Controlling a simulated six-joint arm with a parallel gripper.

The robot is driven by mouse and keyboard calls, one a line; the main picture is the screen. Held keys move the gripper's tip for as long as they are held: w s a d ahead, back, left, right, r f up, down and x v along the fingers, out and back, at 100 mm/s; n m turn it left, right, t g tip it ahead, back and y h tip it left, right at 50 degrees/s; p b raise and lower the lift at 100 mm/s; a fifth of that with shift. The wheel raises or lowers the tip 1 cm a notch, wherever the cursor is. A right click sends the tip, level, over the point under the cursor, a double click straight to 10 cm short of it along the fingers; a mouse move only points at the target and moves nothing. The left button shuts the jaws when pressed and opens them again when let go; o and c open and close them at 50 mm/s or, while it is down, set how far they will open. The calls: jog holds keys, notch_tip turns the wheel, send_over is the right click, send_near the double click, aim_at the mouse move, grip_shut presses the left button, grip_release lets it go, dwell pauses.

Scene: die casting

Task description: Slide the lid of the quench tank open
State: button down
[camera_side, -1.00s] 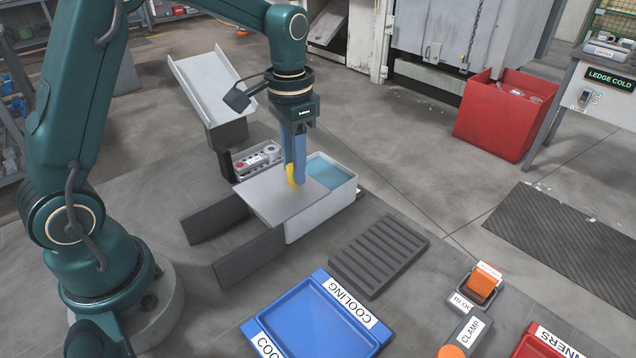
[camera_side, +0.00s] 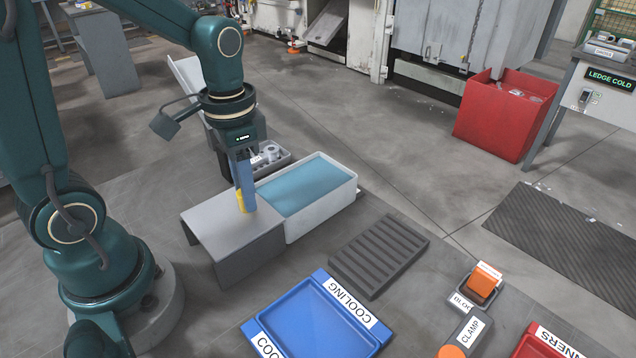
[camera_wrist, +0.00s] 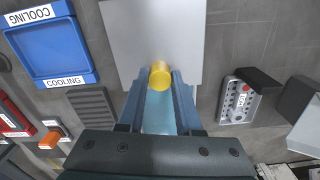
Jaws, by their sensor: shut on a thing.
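The quench tank (camera_side: 325,212) is a white, open-topped box with blue water (camera_side: 303,185) showing across its top in the side view.
A ribbed dark mat (camera_side: 378,256) and a blue cooling tray (camera_side: 318,318) lie in front of the tank. A small grey box with parts (camera_side: 270,158) stands behind it. A red bin (camera_side: 506,115) stands at the back right.

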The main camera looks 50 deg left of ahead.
aim_at(245, 219)
jog(key=shift+w+r, duration=0.1)
jog(key=shift+w, duration=0.05)
jog(key=c, duration=0.6)
grip_release()
jog(key=shift+r, duration=2.55)
jog(key=shift+d+r, duration=0.1)
jog(key=shift+r, duration=0.05)
jog(key=shift+s+d+r+n+t, duration=0.35)
jog(key=shift+s+d+t, duration=0.3)
jog(key=shift+s+t, duration=0.3)
jog(key=shift+s+d+r+n+t, duration=0.35)
jog(key=shift+s+d+t, duration=0.25)
jog(key=shift+s+t, duration=0.3)
jog(key=shift+s+d+r+n+t, duration=0.25)
jog(key=shift+s+d+n+t, duration=0.15)
jog(key=shift+s+d+t, duration=0.4)
